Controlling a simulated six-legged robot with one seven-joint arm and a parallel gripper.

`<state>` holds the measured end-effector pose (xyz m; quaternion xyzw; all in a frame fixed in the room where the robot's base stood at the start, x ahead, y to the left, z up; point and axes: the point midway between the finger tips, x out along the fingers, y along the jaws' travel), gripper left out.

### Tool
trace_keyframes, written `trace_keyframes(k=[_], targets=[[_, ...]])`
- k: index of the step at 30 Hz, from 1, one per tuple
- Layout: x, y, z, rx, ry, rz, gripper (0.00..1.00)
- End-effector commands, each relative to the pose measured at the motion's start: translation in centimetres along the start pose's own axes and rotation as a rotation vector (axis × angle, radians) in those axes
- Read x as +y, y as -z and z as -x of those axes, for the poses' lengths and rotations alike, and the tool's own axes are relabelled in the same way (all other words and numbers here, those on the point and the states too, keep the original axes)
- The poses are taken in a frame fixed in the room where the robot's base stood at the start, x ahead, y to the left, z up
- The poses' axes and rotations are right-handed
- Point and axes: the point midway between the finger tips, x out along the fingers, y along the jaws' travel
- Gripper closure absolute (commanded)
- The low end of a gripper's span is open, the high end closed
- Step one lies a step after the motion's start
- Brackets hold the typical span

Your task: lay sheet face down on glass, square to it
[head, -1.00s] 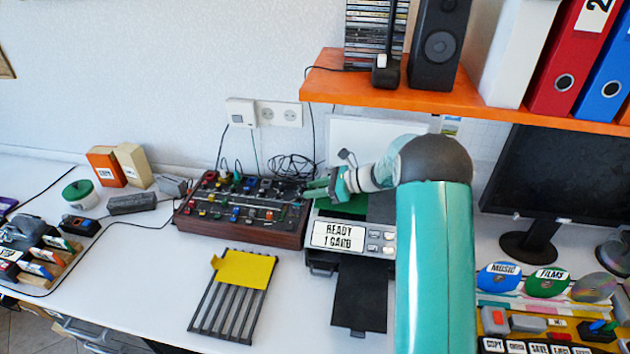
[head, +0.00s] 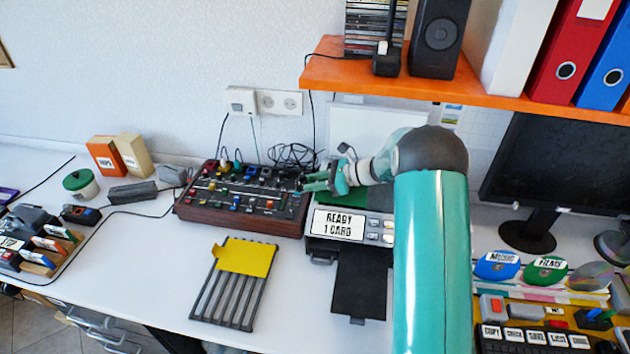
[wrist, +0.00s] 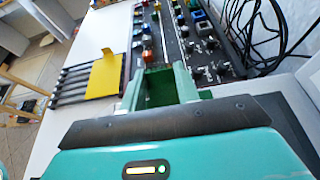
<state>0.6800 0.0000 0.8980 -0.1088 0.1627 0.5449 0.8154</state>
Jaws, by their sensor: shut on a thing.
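A dark green sheet (head: 352,198) shows over the top of the copier (head: 337,224), whose panel reads "READY 1 CARD". My gripper (head: 310,182) is above the copier's left back part, beside the control board. In the wrist view, green (wrist: 160,88) fills the space between the fingers of my gripper (wrist: 160,72), which is shut on the sheet. The sheet's far side and printed face are hidden. The glass is mostly covered by the sheet and my arm, so I cannot tell whether they touch or are square. The copier's pale lid (head: 350,118) stands raised behind.
The control board (head: 243,198) with knobs stands directly left of the copier, cables behind it. A slotted rack (head: 228,300) with a yellow sheet (head: 245,257) lies in front. A dark tray (head: 361,285) juts forward from the copier. An orange shelf (head: 470,95) overhangs the back right.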

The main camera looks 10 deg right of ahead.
Motion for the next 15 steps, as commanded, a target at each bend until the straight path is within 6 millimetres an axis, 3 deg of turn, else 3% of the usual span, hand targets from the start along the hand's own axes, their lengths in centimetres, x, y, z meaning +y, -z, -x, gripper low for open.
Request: trace_keyframes(k=[8,9,12,15], targets=[[-0.01,0.48,-0.18,0.0,0.0,0.0,0.9],[-0.01,0.45,-0.18,0.0,0.0,0.0,0.63],[-0.01,0.44,-0.18,0.0,0.0,0.0,0.44],[-0.01,0.44,-0.18,0.0,0.0,0.0,0.44]])
